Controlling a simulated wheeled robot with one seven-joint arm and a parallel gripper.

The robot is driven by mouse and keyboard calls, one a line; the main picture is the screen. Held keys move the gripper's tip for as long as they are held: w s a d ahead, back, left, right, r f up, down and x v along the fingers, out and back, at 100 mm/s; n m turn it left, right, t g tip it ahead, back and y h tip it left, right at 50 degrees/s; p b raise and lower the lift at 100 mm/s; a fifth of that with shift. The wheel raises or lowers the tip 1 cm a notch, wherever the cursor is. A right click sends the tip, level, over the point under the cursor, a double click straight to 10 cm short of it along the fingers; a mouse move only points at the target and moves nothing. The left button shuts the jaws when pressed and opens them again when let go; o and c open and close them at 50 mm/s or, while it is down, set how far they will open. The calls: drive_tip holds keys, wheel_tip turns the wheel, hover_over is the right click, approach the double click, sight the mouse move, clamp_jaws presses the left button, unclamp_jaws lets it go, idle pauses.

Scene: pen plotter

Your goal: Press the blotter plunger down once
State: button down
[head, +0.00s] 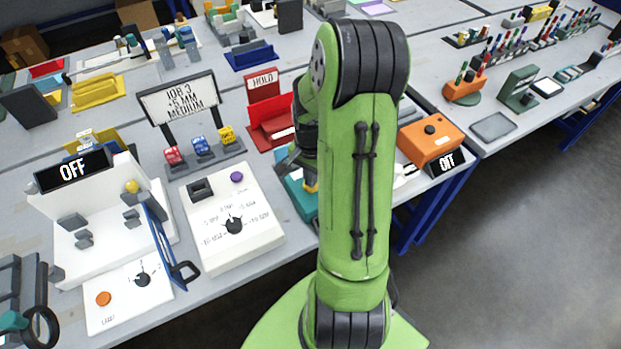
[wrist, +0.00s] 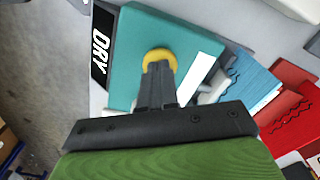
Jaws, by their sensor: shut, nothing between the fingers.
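The blotter is a teal box (wrist: 130,45) with a round yellow plunger knob (wrist: 158,54) on its top, seen in the wrist view. In the head view a corner of the teal box (head: 296,196) shows beside my arm, which hides most of it. My gripper (wrist: 159,68) is shut and empty. Its fingertips overlap the near part of the yellow knob in the wrist view. I cannot tell whether they touch it or how far down the plunger sits. A black sign reading DRY (wrist: 101,45) stands along the box's left side in the wrist view.
In the wrist view a blue item with wavy lines (wrist: 250,82) and a red holder (wrist: 292,120) lie to the right. In the head view a white dial panel (head: 232,222) stands left of the blotter, and an orange box (head: 430,142) stands right of my arm.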

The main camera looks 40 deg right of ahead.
drive_tip(key=shift+r, duration=0.1)
wheel_tip(320, 180, up, 7)
drive_tip(key=p, duration=0.5)
drive_tip(key=shift+p, duration=0.4)
idle(0.3)
